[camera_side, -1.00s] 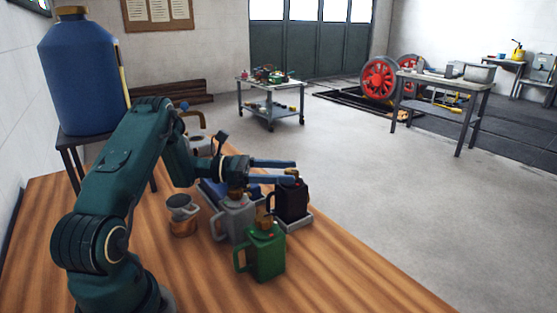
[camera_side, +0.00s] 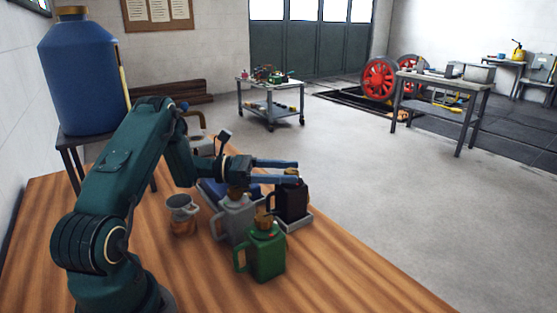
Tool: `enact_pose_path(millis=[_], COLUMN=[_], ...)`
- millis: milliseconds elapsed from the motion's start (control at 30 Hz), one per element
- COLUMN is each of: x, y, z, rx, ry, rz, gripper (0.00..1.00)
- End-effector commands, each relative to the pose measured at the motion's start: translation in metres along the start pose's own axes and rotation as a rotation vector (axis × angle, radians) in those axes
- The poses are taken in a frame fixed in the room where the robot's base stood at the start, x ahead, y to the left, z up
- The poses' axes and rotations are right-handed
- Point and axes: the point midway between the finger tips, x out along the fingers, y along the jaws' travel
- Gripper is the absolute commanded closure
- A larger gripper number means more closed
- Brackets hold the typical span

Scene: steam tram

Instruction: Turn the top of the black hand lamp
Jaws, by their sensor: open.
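The black hand lamp (camera_side: 291,204) stands upright on a pale tray (camera_side: 298,223) near the table's far right edge. Its brownish top (camera_side: 291,172) shows between the two blue fingers of my gripper (camera_side: 296,171). My gripper is open and reaches in from the left at the height of that top, with one finger on the far side and one on the near side. I cannot tell whether either finger touches the top. The near finger hides part of the lamp's upper end.
A grey can (camera_side: 236,219) and a green can (camera_side: 265,253) stand close in front and left of the lamp. A copper-coloured pot (camera_side: 182,216) stands further left. The wooden table (camera_side: 330,277) is bare at the front right.

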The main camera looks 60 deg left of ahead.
Motion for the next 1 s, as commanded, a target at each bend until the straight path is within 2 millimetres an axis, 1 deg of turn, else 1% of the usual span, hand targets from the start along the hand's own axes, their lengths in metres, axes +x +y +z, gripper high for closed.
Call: enact_pose_path(millis=[200,300,433,667,700,767,800,867,900,1000], x=[0.028,0.038,0.045,0.046,0.046,0.046,0.046,0.046,0.046,0.046], y=[-0.001,-0.001,0.0,0.0,0.0,0.0,0.0,0.0,0.0,0.0], z=[0.0,0.0,0.001,0.0,0.001,0.0,0.001,0.001,0.0,0.001], rx=[0.002,0.003,0.002,0.001,0.001,0.001,0.001,0.001,0.001,0.001], ry=[0.0,0.0,-0.001,0.0,0.0,0.0,0.0,0.0,0.0,-0.001], rz=[-0.006,-0.004,-0.002,0.0,0.0,0.0,0.0,0.0,0.0,-0.002], gripper=[0.31,0.31,0.31,0.31,0.35,0.58,0.73,0.96,1.0,1.0])
